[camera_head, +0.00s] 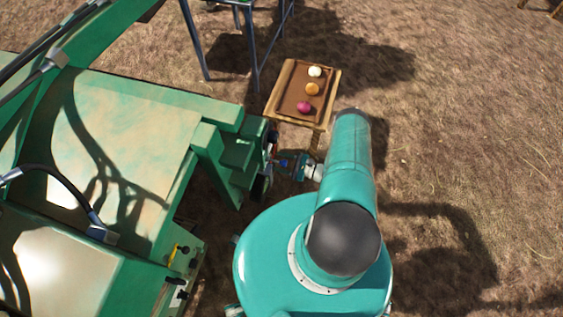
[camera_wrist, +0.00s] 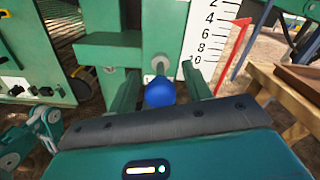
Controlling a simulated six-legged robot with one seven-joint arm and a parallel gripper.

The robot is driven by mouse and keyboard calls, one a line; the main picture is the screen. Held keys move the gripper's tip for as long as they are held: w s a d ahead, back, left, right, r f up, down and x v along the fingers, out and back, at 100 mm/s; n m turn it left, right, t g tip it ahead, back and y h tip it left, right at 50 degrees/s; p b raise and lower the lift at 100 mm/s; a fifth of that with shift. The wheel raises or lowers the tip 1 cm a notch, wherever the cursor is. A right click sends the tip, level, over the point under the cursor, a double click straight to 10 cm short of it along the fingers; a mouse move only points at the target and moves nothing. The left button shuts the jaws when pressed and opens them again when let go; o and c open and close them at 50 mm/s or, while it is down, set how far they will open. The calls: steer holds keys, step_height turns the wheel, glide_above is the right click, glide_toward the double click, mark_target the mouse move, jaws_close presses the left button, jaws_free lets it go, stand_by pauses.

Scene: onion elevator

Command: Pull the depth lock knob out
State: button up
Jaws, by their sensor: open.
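The depth lock knob is a blue ball (camera_wrist: 160,93) on a short pale stem in front of a green upright plate, in the middle of the wrist view. My gripper (camera_wrist: 161,74) is open, with one green finger on each side of the blue knob. The knob sits between the fingers, near the dark palm bar; I cannot tell whether anything touches.
A white depth scale (camera_wrist: 212,42) with a red pointer (camera_wrist: 236,45) stands just right of the knob. A wooden table (camera_head: 330,82) with a tray of three onions stands beyond my arm. Blue-framed legs (camera_head: 251,55) rise behind. Open dry ground lies to the right.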

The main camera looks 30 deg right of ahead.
steer(key=v, duration=1.3)
steer(key=shift+s+d, duration=0.25)
steer(key=shift+r, duration=0.1)
steer(key=w+r+n+g, duration=0.5)
steer(key=w+r, duration=0.2)
steer(key=r, duration=0.6)
steer(key=w+r+n+g, duration=0.4)
steer(key=w+r+g, duration=0.15)
steer(key=r, duration=0.75)
steer(key=w+a+r+n+g+h, duration=0.2)
steer(key=a+r+n, duration=0.15)
steer(key=r, duration=0.75)
steer(key=s+a+r+n+h, duration=0.1)
steer(key=a+r+n+h, duration=0.3)
steer(key=r, duration=0.7)
steer(key=s+a+r+n+t+h, duration=0.2)
steer(key=s+a+r, duration=0.4)
steer(key=s+r, duration=0.3)
steer(key=s+a+r+n+t+h, duration=0.3)
steer(key=s+a+r+n+h, duration=0.1)
steer(key=s+a+r, duration=0.3)
step_height(320, 180, up, 2)
steer(key=shift+s+r+n+h, duration=0.2)
steer(key=shift+s+n+h, duration=0.25)
steer(key=shift+s, duration=0.6)
